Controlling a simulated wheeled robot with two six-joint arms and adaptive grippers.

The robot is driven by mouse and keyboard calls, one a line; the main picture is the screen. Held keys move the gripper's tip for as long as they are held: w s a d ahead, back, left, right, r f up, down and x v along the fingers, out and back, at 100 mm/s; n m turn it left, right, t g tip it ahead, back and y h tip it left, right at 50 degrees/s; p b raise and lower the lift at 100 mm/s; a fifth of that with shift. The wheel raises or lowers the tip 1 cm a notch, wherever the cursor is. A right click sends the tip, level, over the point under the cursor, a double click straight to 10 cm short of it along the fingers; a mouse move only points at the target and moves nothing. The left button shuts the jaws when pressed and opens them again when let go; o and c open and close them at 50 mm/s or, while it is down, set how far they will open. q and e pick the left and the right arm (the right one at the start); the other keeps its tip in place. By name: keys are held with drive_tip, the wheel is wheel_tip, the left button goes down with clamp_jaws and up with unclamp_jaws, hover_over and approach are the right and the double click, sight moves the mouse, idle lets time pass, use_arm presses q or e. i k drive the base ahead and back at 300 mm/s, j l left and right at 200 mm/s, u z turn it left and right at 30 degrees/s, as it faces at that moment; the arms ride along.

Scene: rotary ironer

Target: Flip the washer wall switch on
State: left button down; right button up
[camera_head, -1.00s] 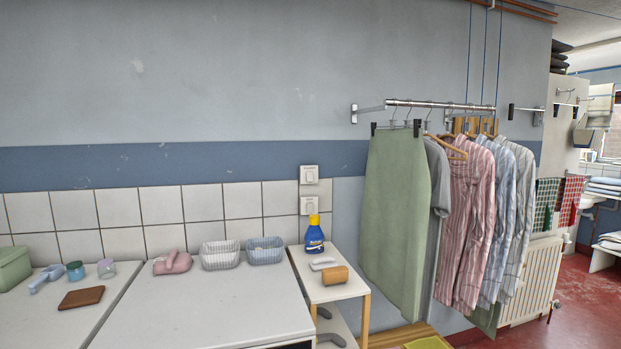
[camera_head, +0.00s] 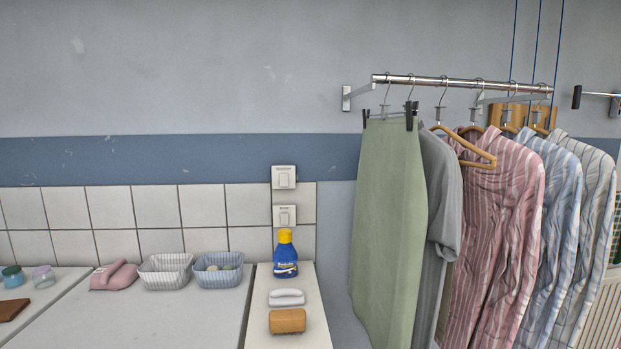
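Two white wall switches are mounted one above the other on the wall, left of the hanging clothes. The upper switch (camera_head: 284,177) sits on the blue stripe at the top of the tiles. The lower switch (camera_head: 284,215) is on the tiles just above the blue bottle. Each seems to carry a small label, too small to read, so I cannot tell which one is the washer's. Their on or off positions are not clear either. Neither of my grippers is in view.
Below the switches, a narrow white shelf (camera_head: 307,338) holds a blue bottle (camera_head: 285,258), a white-handled brush (camera_head: 286,297) and a wooden brush (camera_head: 287,321). White machine tops (camera_head: 150,318) with baskets (camera_head: 165,270) lie left. A clothes rail (camera_head: 460,84) with garments juts out right.

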sight(285, 177)
drive_tip(key=i+l, duration=0.2)
drive_tip(key=l, duration=0.15)
drive_tip(key=i+l+u, duration=0.1)
drive_tip(key=i+l, duration=0.25)
drive_tip(key=l, duration=0.3)
drive_tip(key=i+l+u, duration=0.1)
drive_tip(key=l, duration=0.25)
drive_tip(key=i, duration=0.1)
